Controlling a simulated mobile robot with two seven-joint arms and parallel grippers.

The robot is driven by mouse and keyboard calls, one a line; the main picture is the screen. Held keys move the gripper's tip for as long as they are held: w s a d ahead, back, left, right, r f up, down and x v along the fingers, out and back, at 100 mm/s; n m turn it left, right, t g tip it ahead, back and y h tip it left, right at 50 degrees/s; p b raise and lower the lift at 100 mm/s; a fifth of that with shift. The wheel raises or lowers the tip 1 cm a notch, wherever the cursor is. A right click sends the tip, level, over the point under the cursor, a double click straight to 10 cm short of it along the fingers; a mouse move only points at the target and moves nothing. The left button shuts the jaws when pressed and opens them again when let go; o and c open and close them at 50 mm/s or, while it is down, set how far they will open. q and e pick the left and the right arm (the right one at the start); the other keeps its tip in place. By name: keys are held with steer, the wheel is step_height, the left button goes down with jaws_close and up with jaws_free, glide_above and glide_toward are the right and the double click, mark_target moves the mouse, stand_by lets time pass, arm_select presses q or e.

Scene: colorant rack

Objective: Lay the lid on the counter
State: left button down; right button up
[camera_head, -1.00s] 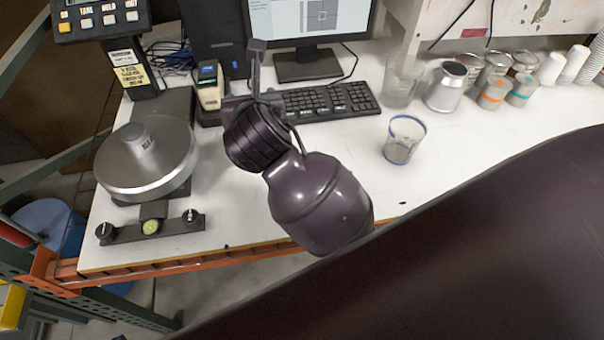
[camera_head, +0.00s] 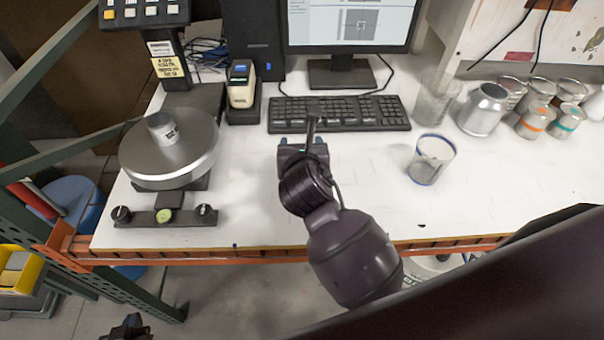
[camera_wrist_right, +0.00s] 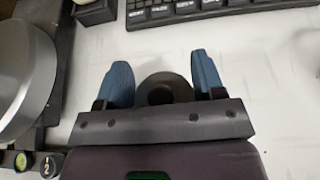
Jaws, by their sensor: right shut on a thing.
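My right gripper (camera_head: 302,142) is over the white counter (camera_head: 255,195), just in front of the keyboard. In the right wrist view, its two blue fingers (camera_wrist_right: 160,85) are shut on a small round dark grey piece with a darker middle, which looks like the lid (camera_wrist_right: 167,86). The counter shows behind it; whether the lid touches the counter is unclear. In the head view I cannot make out the lid at the gripper. A dark part at the bottom left edge looks like my left gripper (camera_head: 130,328); its fingers cannot be made out.
A silver scale (camera_head: 168,160) with a small can on its pan stands left. The keyboard (camera_head: 340,113) and monitor (camera_head: 345,25) are behind. A clear cup (camera_head: 431,160), a silver jar (camera_head: 483,108) and several small cans stand right. The front middle of the counter is clear.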

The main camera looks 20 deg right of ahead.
step_height(320, 180, down, 8)
steer(key=shift+f+b, duration=0.2)
steer(key=shift+b, duration=0.5)
steer(key=shift+f, duration=0.2)
steer(key=shift+f, duration=0.55)
steer(key=o, duration=1)
steer(key=shift+s+f, duration=0.15)
steer(key=shift+f, duration=0.05)
steer(key=shift+r, duration=0.1)
